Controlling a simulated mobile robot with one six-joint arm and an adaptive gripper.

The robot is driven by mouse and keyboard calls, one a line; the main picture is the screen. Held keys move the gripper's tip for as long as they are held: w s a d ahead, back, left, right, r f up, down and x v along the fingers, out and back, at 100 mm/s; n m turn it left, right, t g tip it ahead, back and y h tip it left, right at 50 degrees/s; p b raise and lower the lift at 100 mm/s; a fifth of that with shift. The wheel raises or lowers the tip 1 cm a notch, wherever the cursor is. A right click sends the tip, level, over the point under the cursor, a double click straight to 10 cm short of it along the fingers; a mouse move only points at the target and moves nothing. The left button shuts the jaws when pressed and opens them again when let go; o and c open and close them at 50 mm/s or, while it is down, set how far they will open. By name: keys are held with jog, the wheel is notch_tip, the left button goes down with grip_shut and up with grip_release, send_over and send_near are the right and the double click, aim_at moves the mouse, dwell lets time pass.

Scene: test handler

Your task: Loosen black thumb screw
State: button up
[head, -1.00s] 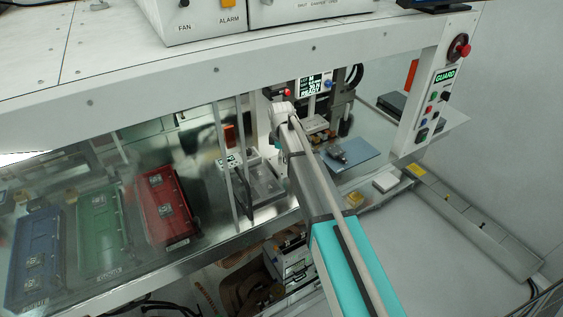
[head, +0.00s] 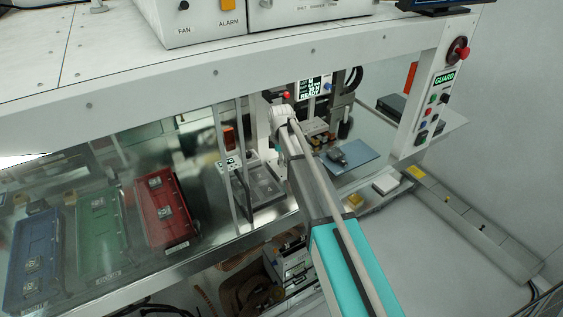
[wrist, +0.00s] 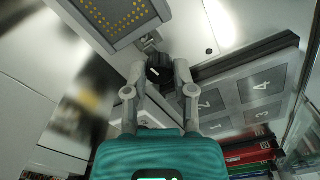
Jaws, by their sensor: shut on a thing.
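In the wrist view, the black thumb screw (wrist: 158,69) is a dark round knob with a pale mark, below a grey block with yellow dots (wrist: 118,17). My gripper (wrist: 159,78) has one finger on each side of it and is shut on it. The screw's shaft is hidden. In the head view, my arm reaches under the white top beam into the handler; my gripper and the screw are hidden there.
A grey plate with numbered squares (wrist: 240,92) lies right of the screw in the wrist view. In the head view, blue (head: 38,262), green (head: 101,245) and red (head: 163,212) trays stand at left. A blue mat (head: 362,160) and guard panel (head: 440,95) are at right.

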jog(key=shift+n, duration=0.7)
jog(key=n, duration=0.2)
jog(key=shift+n, duration=2.3)
